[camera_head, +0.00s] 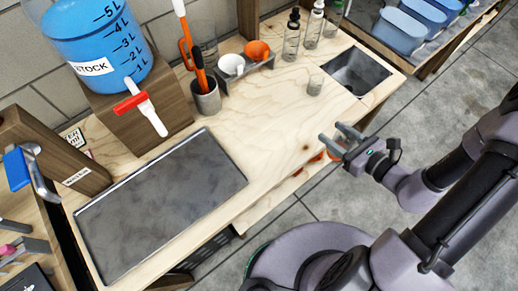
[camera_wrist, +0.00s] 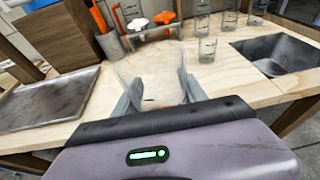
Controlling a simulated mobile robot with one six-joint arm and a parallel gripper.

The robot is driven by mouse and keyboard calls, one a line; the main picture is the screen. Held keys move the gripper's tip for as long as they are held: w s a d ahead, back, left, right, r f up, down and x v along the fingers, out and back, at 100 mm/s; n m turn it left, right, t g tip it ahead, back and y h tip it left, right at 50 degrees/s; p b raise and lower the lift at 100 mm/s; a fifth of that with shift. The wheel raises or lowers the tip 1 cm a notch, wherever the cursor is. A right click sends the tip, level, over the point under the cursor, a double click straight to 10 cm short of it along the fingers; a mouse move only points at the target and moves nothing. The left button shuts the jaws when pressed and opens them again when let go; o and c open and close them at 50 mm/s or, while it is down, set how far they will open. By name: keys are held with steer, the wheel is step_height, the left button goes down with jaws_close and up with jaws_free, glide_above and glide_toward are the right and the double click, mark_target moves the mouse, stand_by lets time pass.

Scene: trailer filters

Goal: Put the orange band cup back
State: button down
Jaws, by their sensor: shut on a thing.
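My gripper (camera_head: 332,134) is in front of the bench's front edge in the head view. In the wrist view my gripper (camera_wrist: 160,98) is shut on a clear, see-through cup (camera_wrist: 152,72), with one finger on each side of it. The cup's wide mouth faces away from me. I cannot make out an orange band on it, and it hardly shows in the head view. At the back of the bench, a grey rack (camera_head: 247,72) carries a white cup (camera_head: 231,66) and an orange cup (camera_head: 257,51).
A small clear beaker (camera_head: 315,85) stands left of the sunken sink (camera_head: 358,72). Several bottles (camera_head: 292,38) stand behind it. A grey pot (camera_head: 206,102) holds orange-handled tools. A metal tray (camera_head: 160,205) lies left. The bench top (camera_head: 270,120) between is clear.

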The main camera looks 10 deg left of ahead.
steer(key=shift+s+f, duration=0.15)
steer(key=shift+s, duration=0.05)
steer(key=b+x, duration=0.1)
steer(key=x, duration=0.4)
steer(key=b+x, duration=0.2)
steer(key=x, duration=0.4)
steer(key=s+b+x, duration=0.1)
steer(key=b+x, duration=0.1)
steer(key=x, duration=0.3)
steer(key=shift+w+a+f, duration=0.2)
steer(key=shift+a+f, duration=0.2)
steer(key=shift+a, duration=0.15)
steer(key=shift+r, duration=0.25)
steer(key=shift+f, duration=0.1)
steer(key=c, duration=0.7)
jaws_free()
steer(key=shift+f, duration=0.1)
steer(key=shift+o, duration=0.3)
